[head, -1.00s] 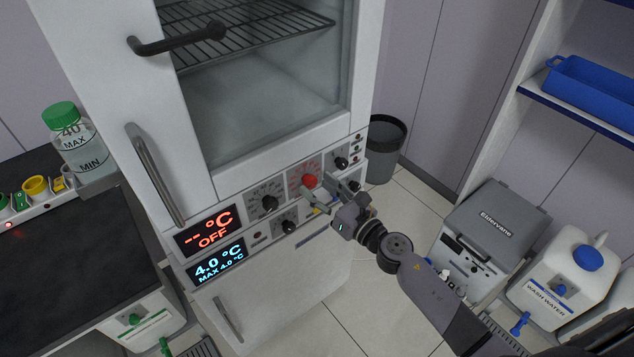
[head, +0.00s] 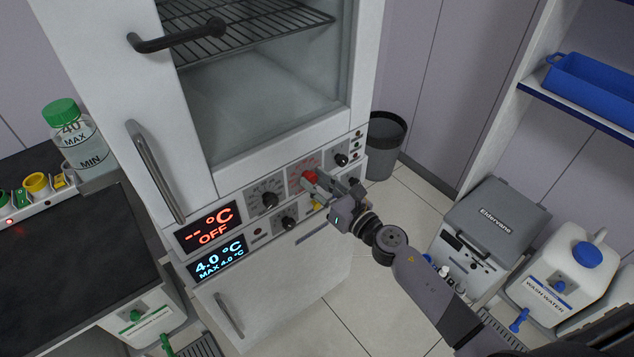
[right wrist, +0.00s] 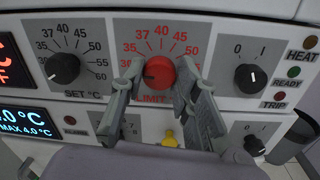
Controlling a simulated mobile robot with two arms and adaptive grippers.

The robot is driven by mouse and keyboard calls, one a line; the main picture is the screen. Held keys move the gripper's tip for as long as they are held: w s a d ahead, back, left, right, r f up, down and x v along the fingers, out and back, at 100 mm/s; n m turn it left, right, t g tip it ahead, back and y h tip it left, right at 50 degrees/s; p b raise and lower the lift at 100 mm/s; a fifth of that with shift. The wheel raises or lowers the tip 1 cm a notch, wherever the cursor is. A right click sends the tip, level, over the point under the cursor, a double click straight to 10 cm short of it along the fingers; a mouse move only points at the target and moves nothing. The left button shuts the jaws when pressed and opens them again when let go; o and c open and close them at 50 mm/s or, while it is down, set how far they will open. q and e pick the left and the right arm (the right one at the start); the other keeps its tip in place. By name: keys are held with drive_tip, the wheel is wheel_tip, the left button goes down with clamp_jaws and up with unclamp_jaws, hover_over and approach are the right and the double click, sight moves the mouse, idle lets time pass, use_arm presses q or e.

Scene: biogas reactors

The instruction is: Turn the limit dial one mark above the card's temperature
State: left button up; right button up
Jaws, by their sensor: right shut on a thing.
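The red limit dial (right wrist: 159,72) sits on the cabinet's control panel under a red printed scale, with marks such as 37, 40 and 45. The same red limit dial (head: 309,177) shows in the head view. My right gripper (right wrist: 160,80) has its fingers on either side of the dial and is shut on it. In the head view, my right gripper (head: 318,183) covers part of the dial. The dial's pointer looks turned toward the lower left. No card is in view. My left gripper is not in view.
The black set dial (right wrist: 63,68) is left of the limit dial, and a black 0/1 switch (right wrist: 250,78) is right. A yellow knob (right wrist: 169,138) sits below.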

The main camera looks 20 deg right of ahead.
drive_tip(key=shift+c, duration=1.3)
drive_tip(key=shift+m, duration=0.3)
drive_tip(key=m, duration=0.5)
drive_tip(key=shift+d+m, duration=0.1)
drive_tip(key=shift+m, duration=0.2)
drive_tip(key=m, duration=0.3)
drive_tip(key=shift+f+m, duration=0.1)
drive_tip(key=shift+m, duration=0.2)
drive_tip(key=m, duration=0.3)
drive_tip(key=shift+m+t+p, duration=0.35)
drive_tip(key=shift+m+t, duration=0.05)
drive_tip(key=m+p, duration=0.1)
drive_tip(key=m, duration=0.4)
drive_tip(key=shift+m+h, duration=0.3)
drive_tip(key=shift+m, duration=0.1)
drive_tip(key=m+p, duration=0.2)
drive_tip(key=m, duration=0.3)
drive_tip(key=shift+f, duration=0.15)
drive_tip(key=shift+m, duration=0.3)
